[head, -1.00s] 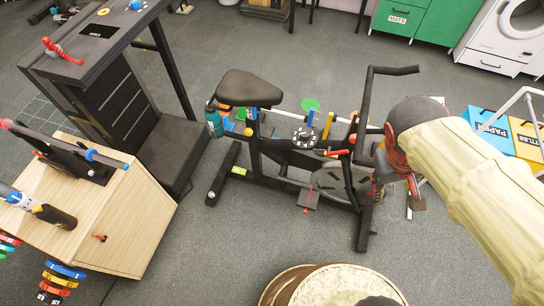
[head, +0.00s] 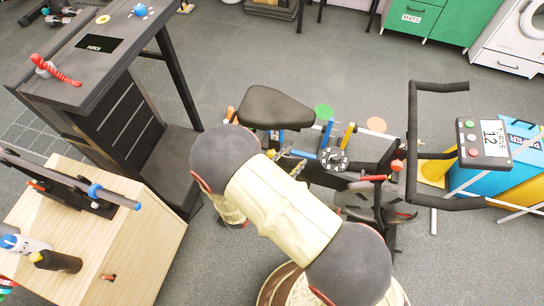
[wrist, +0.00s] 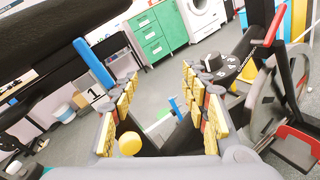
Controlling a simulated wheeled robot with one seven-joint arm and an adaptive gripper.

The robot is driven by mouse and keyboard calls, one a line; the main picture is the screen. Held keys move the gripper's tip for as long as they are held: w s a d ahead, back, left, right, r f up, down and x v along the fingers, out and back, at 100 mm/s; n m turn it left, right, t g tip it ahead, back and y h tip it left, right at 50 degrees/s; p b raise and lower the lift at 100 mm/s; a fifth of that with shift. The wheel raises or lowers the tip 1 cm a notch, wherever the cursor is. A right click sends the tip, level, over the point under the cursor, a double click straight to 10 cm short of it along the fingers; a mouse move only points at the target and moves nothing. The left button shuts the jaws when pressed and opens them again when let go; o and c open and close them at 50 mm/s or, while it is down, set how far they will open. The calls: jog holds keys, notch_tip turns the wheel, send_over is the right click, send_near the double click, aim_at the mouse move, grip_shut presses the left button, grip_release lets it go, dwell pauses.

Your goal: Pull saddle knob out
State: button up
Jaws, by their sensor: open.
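The exercise bike's black saddle (head: 275,107) is in the middle of the head view; its dark underside (wrist: 50,45) fills the upper left of the wrist view. A round yellow knob (wrist: 130,144) shows low between my fingers, closer to the left one; it looks like the saddle knob, and its shaft is hidden. In the head view my arm covers the seat post and that knob. My gripper (head: 292,161) is open, below and right of the saddle. In the wrist view its yellow-padded fingers (wrist: 160,105) stand wide apart, with nothing gripped.
A black dial (wrist: 218,66) and the flywheel (wrist: 268,105) lie right of my fingers. The handlebar (head: 413,130) and display (head: 484,143) are at the right. A wooden box (head: 130,240) stands at the left.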

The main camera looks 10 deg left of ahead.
jog(key=s+a+f+n+t+y, duration=0.3)
jog(key=a+f+n+y, duration=0.3)
jog(key=a+f, duration=0.2)
jog(key=w+b, duration=0.3)
jog(key=w, duration=0.4)
jog(key=shift+w, duration=0.2)
jog(key=shift+y, duration=0.4)
jog(key=shift+c, duration=0.7)
grip_shut()
